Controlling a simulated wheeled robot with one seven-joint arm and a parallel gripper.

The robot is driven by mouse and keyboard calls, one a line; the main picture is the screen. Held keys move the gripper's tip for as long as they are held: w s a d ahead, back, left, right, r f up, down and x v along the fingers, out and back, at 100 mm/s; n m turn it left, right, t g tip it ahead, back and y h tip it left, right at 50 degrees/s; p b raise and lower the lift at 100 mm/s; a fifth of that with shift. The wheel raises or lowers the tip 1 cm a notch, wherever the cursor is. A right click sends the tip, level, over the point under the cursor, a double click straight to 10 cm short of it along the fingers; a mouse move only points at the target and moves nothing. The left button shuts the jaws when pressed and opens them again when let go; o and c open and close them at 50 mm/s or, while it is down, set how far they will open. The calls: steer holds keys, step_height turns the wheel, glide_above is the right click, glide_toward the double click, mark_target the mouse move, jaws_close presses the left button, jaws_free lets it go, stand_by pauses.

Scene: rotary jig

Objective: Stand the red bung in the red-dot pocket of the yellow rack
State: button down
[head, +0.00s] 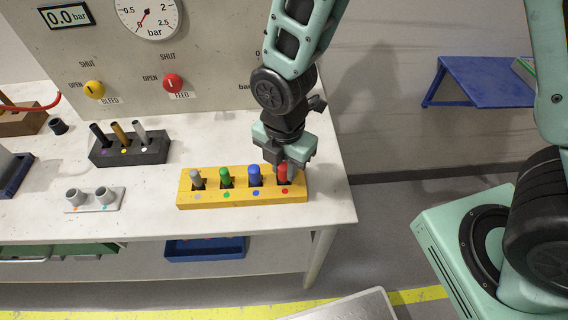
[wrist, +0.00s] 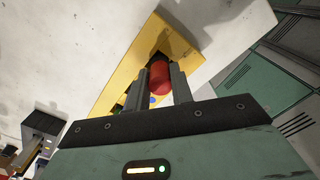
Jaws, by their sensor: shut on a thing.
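The yellow rack (head: 235,200) lies on the white bench near its front right corner. The red bung (head: 283,172) is upright at the rack's right-end pocket, above the red dot (head: 285,191). My gripper (head: 284,170) comes from above and is shut on the red bung. In the wrist view the red bung (wrist: 160,77) sits between the two fingers (wrist: 162,85), over the dark pocket of the yellow rack (wrist: 120,85). Its lower end is hidden, so I cannot tell how deep it sits. Grey (head: 197,180), green (head: 226,178) and blue (head: 255,175) bungs stand in the other pockets.
A dark rack (head: 130,150) with several pegs stands at the back left. A pale two-cup block (head: 95,198) is at the front left. The gauge panel (head: 210,60) rises behind. The bench edge is close to the yellow rack's right. Bench between the racks is clear.

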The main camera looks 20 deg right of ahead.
mark_target(284, 164)
steer(key=shift+f, duration=0.15)
steer(key=c, duration=1.2)
jaws_free()
steer(key=shift+c, duration=0.2)
step_height(284, 164, up, 11)
steer(key=s+d+r+m, duration=0.2)
steer(key=s+m, duration=0.4)
steer(key=m, duration=0.3)
steer(key=s+d+r+m, duration=0.2)
steer(key=s+m, duration=0.4)
steer(key=m, duration=0.3)
steer(key=shift+r+y, duration=0.2)
steer(key=shift+y, duration=0.1)
